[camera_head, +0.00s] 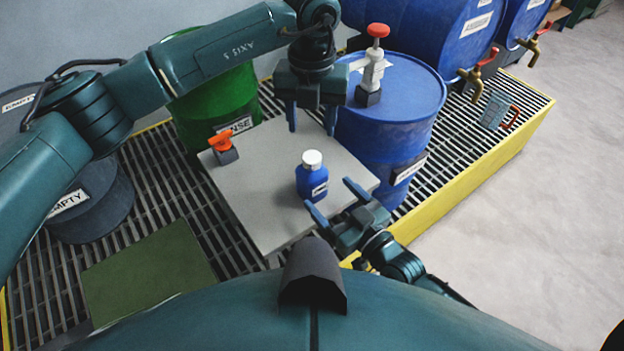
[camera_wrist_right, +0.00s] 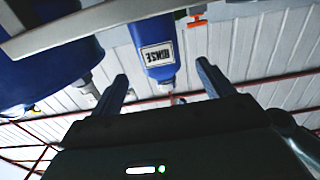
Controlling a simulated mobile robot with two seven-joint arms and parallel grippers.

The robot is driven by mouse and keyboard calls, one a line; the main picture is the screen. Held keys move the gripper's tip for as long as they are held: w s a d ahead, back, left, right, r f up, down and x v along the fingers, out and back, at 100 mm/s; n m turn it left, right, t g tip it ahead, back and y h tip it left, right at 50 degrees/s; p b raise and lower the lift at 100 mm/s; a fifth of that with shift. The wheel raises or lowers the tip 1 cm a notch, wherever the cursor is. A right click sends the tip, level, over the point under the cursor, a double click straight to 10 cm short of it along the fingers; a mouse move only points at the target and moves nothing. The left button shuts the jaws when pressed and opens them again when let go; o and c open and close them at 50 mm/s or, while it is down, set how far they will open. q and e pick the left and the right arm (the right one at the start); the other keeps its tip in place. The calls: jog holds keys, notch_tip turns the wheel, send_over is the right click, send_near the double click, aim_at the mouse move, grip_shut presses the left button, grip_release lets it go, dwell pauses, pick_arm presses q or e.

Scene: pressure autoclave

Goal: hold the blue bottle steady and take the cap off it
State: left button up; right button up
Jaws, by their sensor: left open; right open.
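The blue bottle (camera_head: 312,185) stands upright on a light grey board (camera_head: 262,205) in the head view, with its white cap (camera_head: 312,159) on top. In the right wrist view the bottle (camera_wrist_right: 157,45) appears upside down, with a label reading RINSE, beyond and between the fingers. My left gripper (camera_head: 311,122) is open and empty, pointing down above and behind the bottle. My right gripper (camera_head: 332,198) is open, just to the right and near side of the bottle, its fingers pointing toward it. Neither gripper appears to hold the bottle.
An orange-topped object (camera_head: 223,147) sits on the board's left side. A blue drum (camera_head: 400,110) with a red-knobbed pump (camera_head: 374,65) stands right of the board, a green drum (camera_head: 215,100) behind it. Grating (camera_head: 165,185) surrounds the board, with a yellow edge (camera_head: 480,185).

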aim_at(312, 175)
jog(key=x, duration=0.7)
jog(key=shift+w+a, duration=0.15)
jog(key=shift+w, duration=0.05)
